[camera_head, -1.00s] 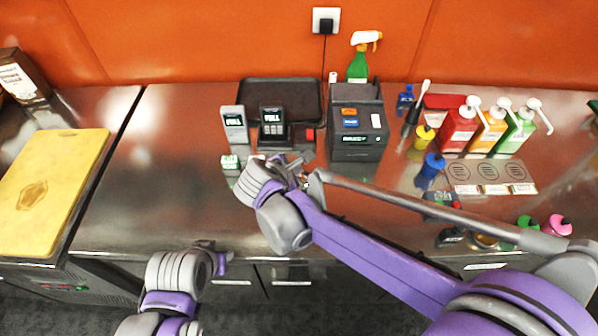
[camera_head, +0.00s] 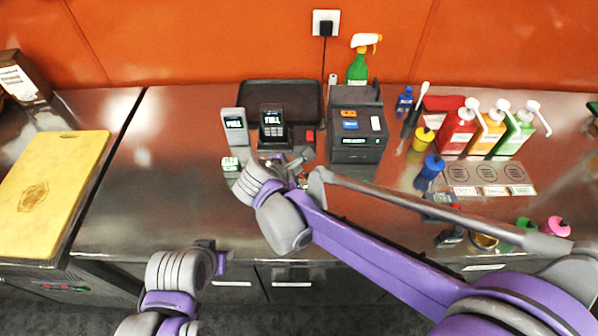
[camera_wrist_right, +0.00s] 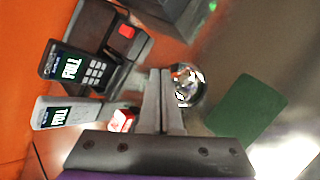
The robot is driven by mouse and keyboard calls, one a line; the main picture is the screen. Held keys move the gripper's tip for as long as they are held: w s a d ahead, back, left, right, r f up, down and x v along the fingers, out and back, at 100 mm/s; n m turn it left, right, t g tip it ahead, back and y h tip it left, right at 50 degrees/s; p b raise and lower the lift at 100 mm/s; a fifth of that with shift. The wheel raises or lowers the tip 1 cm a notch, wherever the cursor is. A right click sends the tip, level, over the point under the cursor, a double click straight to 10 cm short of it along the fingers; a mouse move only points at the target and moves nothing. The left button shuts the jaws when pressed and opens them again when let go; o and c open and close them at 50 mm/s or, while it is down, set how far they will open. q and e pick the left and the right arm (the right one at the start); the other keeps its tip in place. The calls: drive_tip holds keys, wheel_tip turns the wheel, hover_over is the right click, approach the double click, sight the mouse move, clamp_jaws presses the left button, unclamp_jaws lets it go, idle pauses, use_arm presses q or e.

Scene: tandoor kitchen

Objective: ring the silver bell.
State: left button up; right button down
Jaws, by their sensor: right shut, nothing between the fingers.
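The silver bell (camera_wrist_right: 188,86) is a small, shiny dome in the right wrist view, on the steel counter. It is right beside the fingertips of my right gripper (camera_wrist_right: 160,72). The gripper is shut with nothing between its fingers; whether it touches the bell I cannot tell. In the head view my right gripper (camera_head: 299,165) is over the counter in front of the card terminal, and the bell is mostly hidden behind it. My left gripper (camera_head: 222,262) is low at the counter's front edge, away from the bell; its fingers are not clear.
A card terminal (camera_head: 272,122), a grey handheld device (camera_head: 235,128) and a black printer (camera_head: 356,150) stand behind the right gripper. A green card (camera_wrist_right: 247,105) lies beside the bell. Sauce bottles (camera_head: 458,130) stand to the right.

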use_arm(q)
drive_tip(key=shift+r, duration=0.15)
use_arm(e)
drive_tip(key=shift+r, duration=0.25)
